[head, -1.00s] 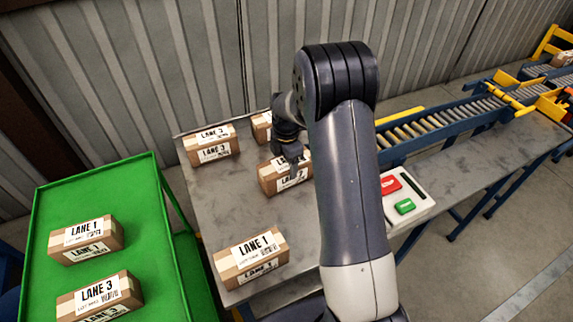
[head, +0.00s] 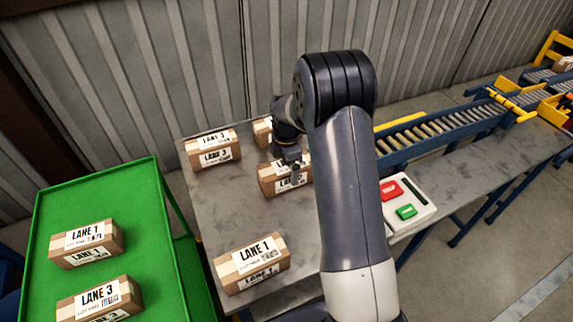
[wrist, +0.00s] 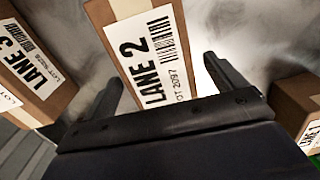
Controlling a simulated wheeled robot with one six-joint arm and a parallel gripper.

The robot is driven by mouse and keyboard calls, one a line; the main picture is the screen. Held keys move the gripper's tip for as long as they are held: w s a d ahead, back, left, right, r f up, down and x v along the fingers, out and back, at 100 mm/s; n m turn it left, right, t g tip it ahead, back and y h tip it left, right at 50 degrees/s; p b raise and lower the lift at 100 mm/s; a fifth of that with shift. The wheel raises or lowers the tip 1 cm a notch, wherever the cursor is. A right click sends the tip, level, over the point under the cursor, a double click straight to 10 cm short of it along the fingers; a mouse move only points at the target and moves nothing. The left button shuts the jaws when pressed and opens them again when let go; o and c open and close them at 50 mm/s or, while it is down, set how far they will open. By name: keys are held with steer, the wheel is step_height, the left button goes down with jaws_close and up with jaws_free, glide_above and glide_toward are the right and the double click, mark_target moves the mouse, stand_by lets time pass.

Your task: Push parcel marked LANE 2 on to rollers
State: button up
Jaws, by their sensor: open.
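The LANE 2 parcel (wrist: 145,50), a brown carton with a white label, lies between my gripper's fingers in the wrist view. In the head view this parcel (head: 272,183) is on the grey table, its label partly covered by the gripper. My gripper (head: 291,172) is open, low over the parcel; its spread fingers (wrist: 163,75) also show in the wrist view. I cannot tell whether they touch the carton. The rollers (head: 425,133) are on a blue-framed conveyor to the right, partly behind my arm.
A LANE 3 parcel (head: 213,151), a LANE 1 parcel (head: 250,264) and a partly hidden carton (head: 262,131) share the table (head: 220,205). A control box (head: 408,206) with red and green buttons stands right of my arm. A green cart (head: 140,190) holds two cartons.

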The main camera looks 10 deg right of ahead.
step_height(320, 180, up, 11)
steer(key=b, duration=0.1)
stand_by(0.6)
steer(key=shift+f, duration=0.15)
step_height(320, 180, down, 11)
steer(key=shift+s+r+p, duration=0.1)
steer(key=shift+s+p, duration=0.05)
steer(key=shift+p, duration=0.45)
steer(key=shift+s+d+n, duration=0.1)
steer(key=shift+s+n, duration=0.15)
steer(key=shift+n, duration=0.15)
steer(key=shift+s+r+p, duration=0.1)
steer(key=shift+r+p, duration=0.8)
steer(key=shift+r, duration=0.4)
